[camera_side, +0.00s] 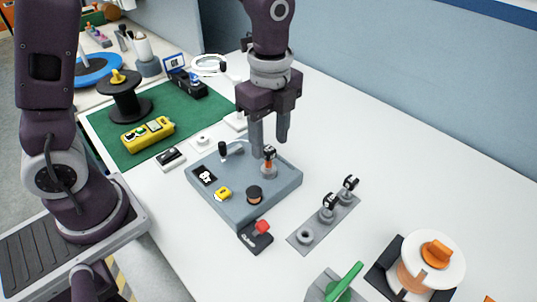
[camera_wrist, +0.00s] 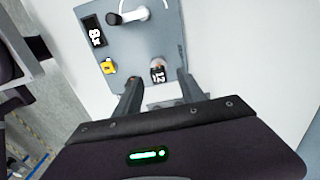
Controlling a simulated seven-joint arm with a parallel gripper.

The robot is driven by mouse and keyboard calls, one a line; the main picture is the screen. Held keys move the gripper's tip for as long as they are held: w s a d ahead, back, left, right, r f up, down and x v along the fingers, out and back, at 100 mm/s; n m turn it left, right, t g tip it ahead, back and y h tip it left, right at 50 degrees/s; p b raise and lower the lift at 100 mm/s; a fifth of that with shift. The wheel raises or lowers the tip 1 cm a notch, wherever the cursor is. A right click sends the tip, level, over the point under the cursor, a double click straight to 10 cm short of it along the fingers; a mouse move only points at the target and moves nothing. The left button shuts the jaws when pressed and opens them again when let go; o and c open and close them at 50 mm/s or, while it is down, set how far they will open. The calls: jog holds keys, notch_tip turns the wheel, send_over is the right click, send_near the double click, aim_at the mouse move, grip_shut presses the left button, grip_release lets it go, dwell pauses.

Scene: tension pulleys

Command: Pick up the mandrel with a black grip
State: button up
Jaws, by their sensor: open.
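Two similar black-topped pieces (camera_side: 328,207) (camera_side: 349,188) stand in a flat grey rack (camera_side: 295,242). Which of these the task calls the mandrel, I cannot tell for certain. My gripper (camera_side: 270,147) is open and points down at the post on the box. In the wrist view, the post shows between the fingertips (camera_wrist: 158,78). I cannot see contact.
The box also carries a white crank with a black handle (camera_side: 222,150), a display (camera_side: 204,175), a yellow button (camera_side: 222,194) and a dark round knob (camera_side: 254,195).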

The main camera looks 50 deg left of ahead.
notch_tip(320, 180, down, 3)
jog(key=shift+s+f, duration=0.1)
grip_shut()
notch_tip(320, 180, up, 10)
jog(key=shift+r, duration=0.1)
dwell(0.4)
notch_tip(320, 180, up, 5)
send_over(269, 149)
dwell(0.7)
